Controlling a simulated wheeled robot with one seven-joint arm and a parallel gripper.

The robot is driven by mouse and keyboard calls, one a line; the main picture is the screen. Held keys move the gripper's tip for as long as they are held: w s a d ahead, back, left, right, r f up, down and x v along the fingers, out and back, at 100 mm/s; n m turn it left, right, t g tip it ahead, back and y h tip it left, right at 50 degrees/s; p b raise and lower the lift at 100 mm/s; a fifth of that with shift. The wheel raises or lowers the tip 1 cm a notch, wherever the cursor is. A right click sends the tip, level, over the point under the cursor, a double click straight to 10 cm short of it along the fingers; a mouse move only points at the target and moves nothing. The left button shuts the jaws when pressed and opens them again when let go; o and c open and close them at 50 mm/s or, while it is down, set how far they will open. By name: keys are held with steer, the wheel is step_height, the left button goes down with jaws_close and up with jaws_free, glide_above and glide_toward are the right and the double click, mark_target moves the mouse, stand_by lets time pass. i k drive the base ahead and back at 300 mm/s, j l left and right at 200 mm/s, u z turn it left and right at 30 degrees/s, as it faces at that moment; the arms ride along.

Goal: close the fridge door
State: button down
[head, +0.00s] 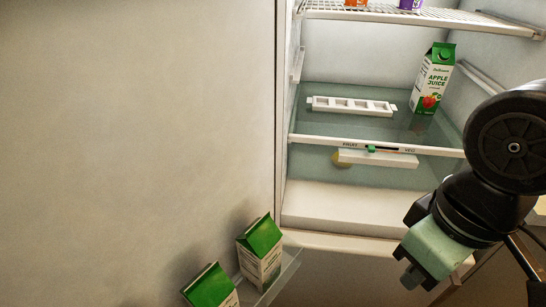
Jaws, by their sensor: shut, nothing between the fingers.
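The fridge (340,220) stands open, and its lit inside faces me. A large pale panel fills the left of the head view; it looks like the inner face of the fridge door (140,130), swung wide open. A clear door shelf (287,268) at the bottom holds two green-topped cartons (262,250) (212,288). My gripper (409,279) is at the lower right, in front of the fridge's lower front edge, pointing down and left. It is shut and empty, apart from the door. The door's outer edge and any handle are out of view.
An apple juice carton (433,80) and a white tray (352,106) sit on the glass shelf inside. A wire shelf (420,14) above holds items cut off by the frame. Open space lies between my gripper and the door shelf.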

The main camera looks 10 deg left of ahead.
mark_target(139, 139)
steer(key=k+j+u, duration=0.1)
steer(key=k+j, duration=0.15)
steer(key=k, duration=0.25)
steer(key=u, duration=2.25)
